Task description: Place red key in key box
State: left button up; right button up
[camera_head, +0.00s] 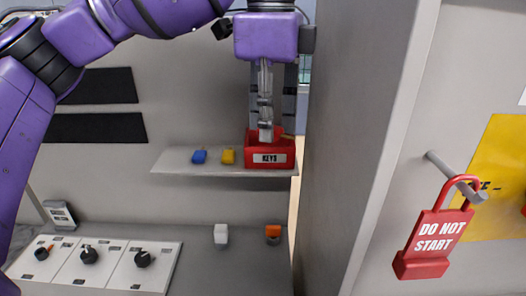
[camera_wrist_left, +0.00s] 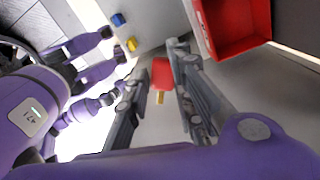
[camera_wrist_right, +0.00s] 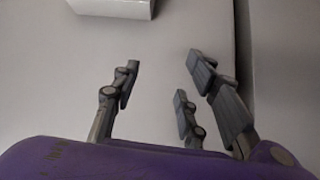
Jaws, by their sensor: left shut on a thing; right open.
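My left gripper (camera_head: 266,133) points down at the red key box labelled KEYS (camera_head: 271,159) on the shelf, overlapping its top edge in the head view. In the left wrist view, my left gripper (camera_wrist_left: 156,76) is shut on the red key (camera_wrist_left: 162,70), whose yellow end (camera_wrist_left: 160,98) shows between the fingers. The open red box (camera_wrist_left: 238,28) lies to the right of the fingers there. The red key itself is not clear in the head view. My right gripper (camera_wrist_right: 160,88) is open and empty in its wrist view.
A blue key (camera_head: 199,157) and a yellow key (camera_head: 228,156) lie on the shelf (camera_head: 180,168) left of the box. A tall grey panel (camera_head: 350,130) stands close on the right. A red DO NOT START padlock (camera_head: 432,240) hangs on a bar beyond it.

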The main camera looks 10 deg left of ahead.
pick_arm(q)
jog(key=shift+d+r+n, duration=0.3)
jog(key=shift+r+n, duration=0.4)
jog(key=shift+n, duration=0.1)
jog(key=shift+w, duration=0.2)
jog(key=w+a+f, duration=0.1)
jog(key=w+f, duration=0.1)
jog(key=w, duration=0.1)
jog(key=w+a+f, duration=0.1)
jog(key=w+f, duration=0.2)
jog(key=w, duration=0.1)
jog(key=w+a+f, duration=0.1)
jog(key=w+f, duration=0.2)
jog(key=w, duration=0.1)
jog(key=shift+w+a+f, duration=0.2)
jog(key=shift+w+a, duration=0.05)
jog(key=shift+a, duration=0.15)
jog(key=shift+w+a+f, duration=0.2)
jog(key=shift+w+f, duration=0.3)
jog(key=shift+f, duration=0.2)
notch_tip(320, 180, down, 3)
jog(key=shift+w, duration=0.1)
pick_arm(e)
jog(key=shift+w+a+r, duration=0.15)
jog(key=shift+w+r, duration=0.05)
jog(key=shift+w, duration=0.05)
